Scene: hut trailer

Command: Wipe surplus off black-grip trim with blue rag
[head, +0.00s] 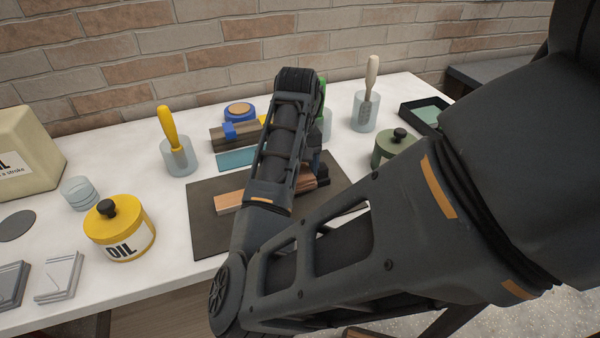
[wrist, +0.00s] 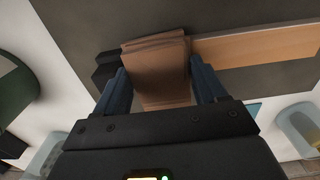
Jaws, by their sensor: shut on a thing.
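My gripper (wrist: 158,70) points down over the dark mat in the wrist view. Its two fingers are shut on a brown, layered piece (wrist: 157,72) that looks like folded cloth. This piece lies on or just above the wooden trim (wrist: 255,46), next to the trim's black grip (wrist: 106,68) at the left; contact cannot be told. In the head view the trim (head: 230,201) lies on the mat, partly hidden by my arm. A flat teal-blue piece (head: 237,160) lies behind the mat. Nothing between my fingers looks blue.
The dark mat (head: 208,235) lies on a white bench. Behind it is a brown bar with a blue grip (head: 236,130). Yellow oil tin (head: 120,233) and yellow-handled brush in a jar (head: 177,150) stand left. A green pot (head: 392,148) and black tray (head: 424,113) stand right.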

